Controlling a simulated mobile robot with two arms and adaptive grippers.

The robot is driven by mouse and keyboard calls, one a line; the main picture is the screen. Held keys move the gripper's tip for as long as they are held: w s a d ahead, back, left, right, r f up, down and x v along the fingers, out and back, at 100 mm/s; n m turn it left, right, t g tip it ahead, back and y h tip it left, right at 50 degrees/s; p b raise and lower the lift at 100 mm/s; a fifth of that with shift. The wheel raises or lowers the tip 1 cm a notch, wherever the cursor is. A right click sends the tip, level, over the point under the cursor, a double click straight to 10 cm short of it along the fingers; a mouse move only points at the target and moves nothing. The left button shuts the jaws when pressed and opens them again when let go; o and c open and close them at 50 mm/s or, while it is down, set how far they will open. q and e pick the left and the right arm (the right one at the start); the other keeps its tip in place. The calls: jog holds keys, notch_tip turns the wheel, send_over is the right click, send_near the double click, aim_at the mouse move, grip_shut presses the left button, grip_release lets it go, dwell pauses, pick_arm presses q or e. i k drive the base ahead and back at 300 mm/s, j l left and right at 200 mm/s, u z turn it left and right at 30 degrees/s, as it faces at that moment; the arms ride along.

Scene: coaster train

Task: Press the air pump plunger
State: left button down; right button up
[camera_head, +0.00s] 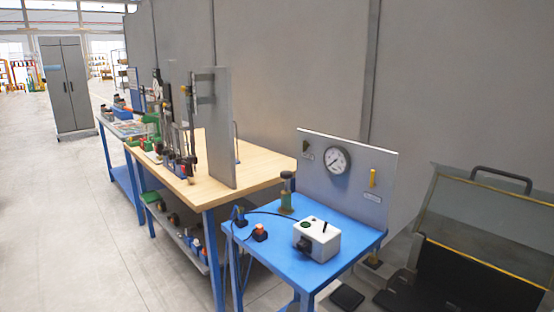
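A small upright cylinder with a dark knob on top (287,190) stands at the back left of the blue table (350,254). It looks like the air pump with its plunger, but it is small in the picture and I cannot tell how far the plunger is raised. A thin dark hose or cable runs over the table near its base. Behind it, a grey upright panel carries a round white gauge (336,160) and a yellow handle (373,178). Neither of my grippers is in view.
A white box (317,240) with a dark lever sits on the blue table, with a small orange-topped part (260,232) to its left. A wooden workbench (262,163) with a tall panel stands beyond. A dark open case (470,270) is at right. Floor at left is clear.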

aim_at(286, 174)
jog(key=i+j, duration=0.75)
jog(key=i, duration=0.25)
jog(key=z, duration=1.35)
